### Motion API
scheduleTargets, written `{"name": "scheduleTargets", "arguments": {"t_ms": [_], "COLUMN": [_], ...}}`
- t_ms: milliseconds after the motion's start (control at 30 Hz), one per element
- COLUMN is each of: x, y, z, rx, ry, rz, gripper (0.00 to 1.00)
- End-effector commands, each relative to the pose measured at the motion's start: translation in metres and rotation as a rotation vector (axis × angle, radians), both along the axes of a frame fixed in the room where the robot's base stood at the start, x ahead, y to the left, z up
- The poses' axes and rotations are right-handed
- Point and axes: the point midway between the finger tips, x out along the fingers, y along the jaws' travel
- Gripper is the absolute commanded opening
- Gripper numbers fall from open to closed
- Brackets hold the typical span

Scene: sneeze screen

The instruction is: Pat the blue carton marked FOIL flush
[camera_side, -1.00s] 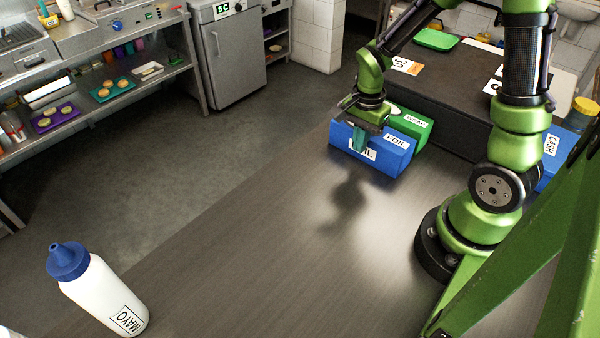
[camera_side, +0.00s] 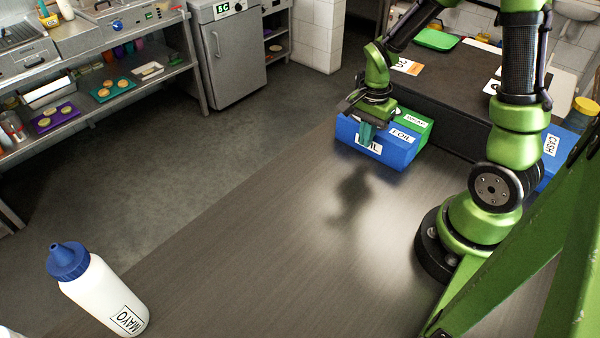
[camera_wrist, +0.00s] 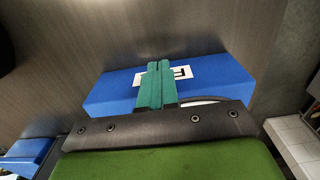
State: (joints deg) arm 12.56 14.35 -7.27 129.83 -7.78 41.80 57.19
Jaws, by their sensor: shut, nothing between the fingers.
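The blue FOIL carton (camera_side: 391,153) lies on the dark counter in the side view, in front of the green WRAP carton (camera_side: 416,127). Its long front face carries a FOIL label that my fingers partly cover. My gripper (camera_side: 365,143) is shut and empty, with its teal fingers together at that front face. In the wrist view the shut fingers (camera_wrist: 157,68) overlap the label on the blue carton (camera_wrist: 215,83). They look to be touching or very close to the face; I cannot tell which.
A black raised stand (camera_side: 450,95) is behind the cartons, with a blue CASH box (camera_side: 552,150) at its right. A MAYO bottle (camera_side: 103,293) stands front left. The middle of the counter (camera_side: 270,240) is clear. The counter edge runs along the left.

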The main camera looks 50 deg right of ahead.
Motion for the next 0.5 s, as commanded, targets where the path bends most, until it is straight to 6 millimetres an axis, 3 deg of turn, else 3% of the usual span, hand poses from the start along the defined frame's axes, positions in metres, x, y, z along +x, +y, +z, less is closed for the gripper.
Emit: {"name": "scheduleTargets", "arguments": {"t_ms": [500], "x": [0.001], "y": [0.014], "z": [0.006], "rx": [0.0], "ry": [-0.003], "rz": [0.001], "gripper": [0.0]}}
